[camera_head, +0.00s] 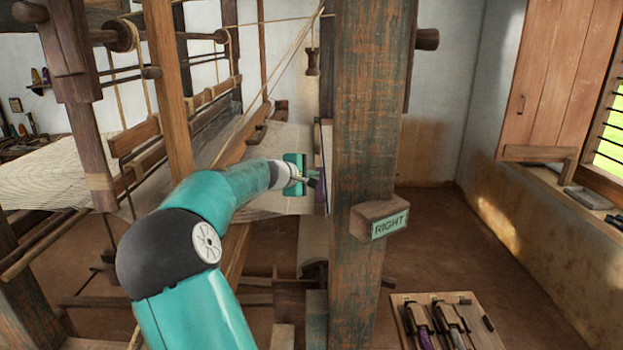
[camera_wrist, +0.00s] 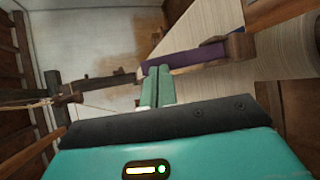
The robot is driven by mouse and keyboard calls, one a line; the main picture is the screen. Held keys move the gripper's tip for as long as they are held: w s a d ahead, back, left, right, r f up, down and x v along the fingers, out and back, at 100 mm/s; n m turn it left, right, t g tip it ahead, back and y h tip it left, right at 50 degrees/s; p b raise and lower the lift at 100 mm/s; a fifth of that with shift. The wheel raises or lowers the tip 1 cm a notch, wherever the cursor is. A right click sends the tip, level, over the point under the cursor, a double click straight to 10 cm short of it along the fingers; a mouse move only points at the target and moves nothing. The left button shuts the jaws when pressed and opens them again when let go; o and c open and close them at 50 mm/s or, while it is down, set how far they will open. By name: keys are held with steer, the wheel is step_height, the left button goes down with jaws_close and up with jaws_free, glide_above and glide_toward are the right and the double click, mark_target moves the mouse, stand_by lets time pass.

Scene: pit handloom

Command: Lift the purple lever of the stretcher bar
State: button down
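The purple lever (camera_wrist: 198,57) is a flat purple strip. In the wrist view it runs from beside my fingertips up to a wooden block at its right. In the head view only a sliver of purple (camera_head: 320,190) shows at the left edge of the thick post. My gripper (camera_wrist: 159,70) has its two green fingers side by side with almost no gap. Their tips overlap the left part of the lever in the picture; I cannot tell whether they touch it. Nothing shows between the fingers. In the head view my gripper (camera_head: 304,182) is beside the post, by the cloth.
The thick wooden post (camera_head: 362,130) with a block marked RIGHT (camera_head: 378,218) stands just right of my gripper. Woven cloth (camera_head: 283,140) and loom beams lie left and behind. A tool board (camera_head: 480,340) lies at the lower right. The floor right of the post is mostly clear.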

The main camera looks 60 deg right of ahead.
steer(key=shift+a, duration=0.1)
stand_by(0.3)
steer(key=shift+s+a, duration=0.35)
steer(key=shift+a, duration=0.3)
